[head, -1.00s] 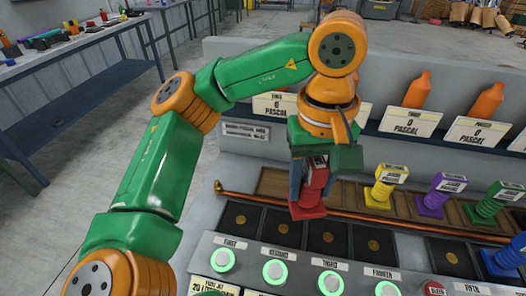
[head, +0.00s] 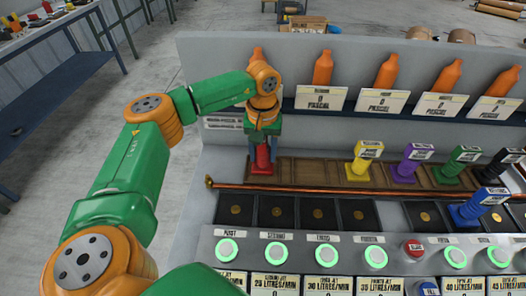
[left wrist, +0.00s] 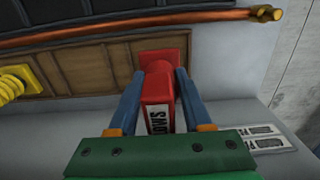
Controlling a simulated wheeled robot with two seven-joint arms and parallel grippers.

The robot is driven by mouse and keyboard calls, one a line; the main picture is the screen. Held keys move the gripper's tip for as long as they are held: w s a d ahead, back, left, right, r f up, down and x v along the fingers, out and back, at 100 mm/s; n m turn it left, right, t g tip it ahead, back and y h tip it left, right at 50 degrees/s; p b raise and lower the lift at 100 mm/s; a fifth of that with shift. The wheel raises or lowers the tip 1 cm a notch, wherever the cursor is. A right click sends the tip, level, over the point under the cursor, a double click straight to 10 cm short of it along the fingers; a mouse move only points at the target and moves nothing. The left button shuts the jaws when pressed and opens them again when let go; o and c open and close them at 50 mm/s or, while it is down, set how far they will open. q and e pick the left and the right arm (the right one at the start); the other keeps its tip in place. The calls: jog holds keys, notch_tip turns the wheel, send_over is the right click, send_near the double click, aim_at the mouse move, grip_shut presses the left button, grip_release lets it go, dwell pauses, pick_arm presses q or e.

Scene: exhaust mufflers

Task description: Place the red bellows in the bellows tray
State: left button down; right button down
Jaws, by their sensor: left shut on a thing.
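The red bellows (head: 263,158) stands upright at the left end of the wooden bellows tray (head: 318,170). My left gripper (head: 264,138) is above it and shut on its top. In the left wrist view the red bellows (left wrist: 158,95) is between the two blue fingers, and its square base appears to rest in the end compartment of the bellows tray (left wrist: 95,65). Whether the base touches the tray floor is hard to tell. My right gripper is not in view.
Yellow (head: 363,162), purple (head: 410,163) and green (head: 456,165) bellows stand in the tray to the right. A blue bellows (head: 477,207) stands on the panel in front. A copper pipe (head: 320,188) runs along the tray's front, above black sockets and lit buttons.

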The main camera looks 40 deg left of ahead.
pick_arm(q)
jog(key=shift+f, duration=0.65)
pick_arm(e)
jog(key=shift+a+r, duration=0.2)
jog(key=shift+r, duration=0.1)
pick_arm(q)
jog(key=shift+c, duration=1.7)
grip_release()
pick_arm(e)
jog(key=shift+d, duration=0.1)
pick_arm(q)
jog(key=shift+r, duration=0.3)
notch_tip(320, 180, up, 12)
jog(key=shift+f+b, duration=0.15)
jog(key=shift+b, duration=0.5)
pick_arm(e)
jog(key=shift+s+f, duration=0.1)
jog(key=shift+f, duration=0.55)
pick_arm(q)
jog(key=shift+f, duration=0.1)
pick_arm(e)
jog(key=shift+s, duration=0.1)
